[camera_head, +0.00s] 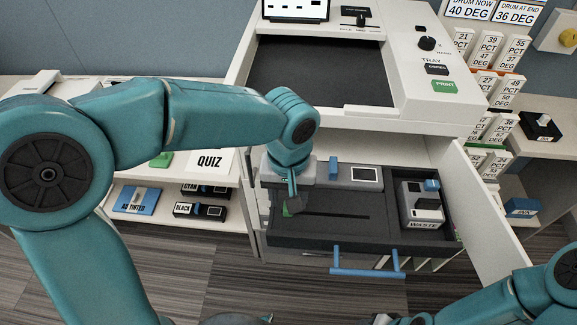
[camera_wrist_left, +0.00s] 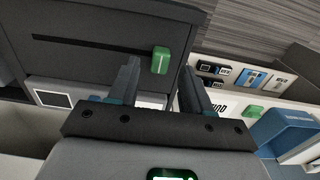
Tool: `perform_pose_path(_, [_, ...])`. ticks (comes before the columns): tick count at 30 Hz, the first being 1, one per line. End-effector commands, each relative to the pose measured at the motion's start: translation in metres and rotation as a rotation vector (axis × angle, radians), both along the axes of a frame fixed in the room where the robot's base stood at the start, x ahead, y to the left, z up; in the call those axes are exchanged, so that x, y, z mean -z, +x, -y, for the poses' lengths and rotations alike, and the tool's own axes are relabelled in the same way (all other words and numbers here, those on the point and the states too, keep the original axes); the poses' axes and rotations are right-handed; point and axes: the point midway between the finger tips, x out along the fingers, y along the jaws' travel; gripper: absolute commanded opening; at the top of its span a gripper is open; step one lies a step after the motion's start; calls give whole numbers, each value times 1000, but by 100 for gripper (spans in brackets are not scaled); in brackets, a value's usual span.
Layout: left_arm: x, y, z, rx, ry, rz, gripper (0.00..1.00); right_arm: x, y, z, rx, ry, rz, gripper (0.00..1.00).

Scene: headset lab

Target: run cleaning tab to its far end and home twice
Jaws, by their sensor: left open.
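The green cleaning tab (camera_wrist_left: 160,60) shows in the left wrist view, at the right end of a thin dark slot (camera_wrist_left: 95,45) in a grey panel. My left gripper (camera_wrist_left: 160,72) is open, with one finger to each side of the tab; I see gaps on both sides. In the head view the left gripper (camera_head: 292,204) is over the left part of the pulled-out dark unit, at the left end of the slot (camera_head: 328,214).
A grey WASTE box (camera_head: 421,207) sits right of the slot. A blue handle (camera_head: 366,273) crosses the unit's front. An open white door (camera_head: 484,205) stands at the right. The printer body (camera_head: 400,118) overhangs behind. Left shelves hold toner boxes (camera_head: 203,191).

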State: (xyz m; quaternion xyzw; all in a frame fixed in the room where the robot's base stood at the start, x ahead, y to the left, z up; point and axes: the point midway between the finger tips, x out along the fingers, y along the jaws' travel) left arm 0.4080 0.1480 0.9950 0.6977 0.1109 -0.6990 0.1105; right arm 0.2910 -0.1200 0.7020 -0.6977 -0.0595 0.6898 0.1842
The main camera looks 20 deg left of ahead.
Motion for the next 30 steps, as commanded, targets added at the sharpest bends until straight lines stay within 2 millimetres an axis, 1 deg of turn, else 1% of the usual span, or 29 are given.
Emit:
perform_pose_path(1, [-15, 2, 1, -1, -3, 8, 49, -1, 0, 0, 0, 0, 0, 49])
perform_pose_path(9, [-87, 1, 0, 1, -2, 6, 49, -6, 0, 0, 0, 0, 0, 49])
perform_pose_path(12, [-108, 1, 0, 1, -1, 3, 49, -8, 0, 0, 0, 0, 0, 49])
perform_pose_path(15, [-123, 1, 0, 2, -2, 2, 49, -9, 0, 0, 0, 0, 0, 49])
perform_pose_path(18, [-132, 1, 0, 1, -1, 0, 49, -10, 0, 0, 0, 0, 0, 49])
perform_pose_path(21, [-136, 0, 0, 1, 1, -1, 49, -10, 0, 0, 0, 0, 0, 49])
perform_pose_path(30, [-136, 0, 0, 1, 1, -1, 49, -10, 0, 0, 0, 0, 0, 49])
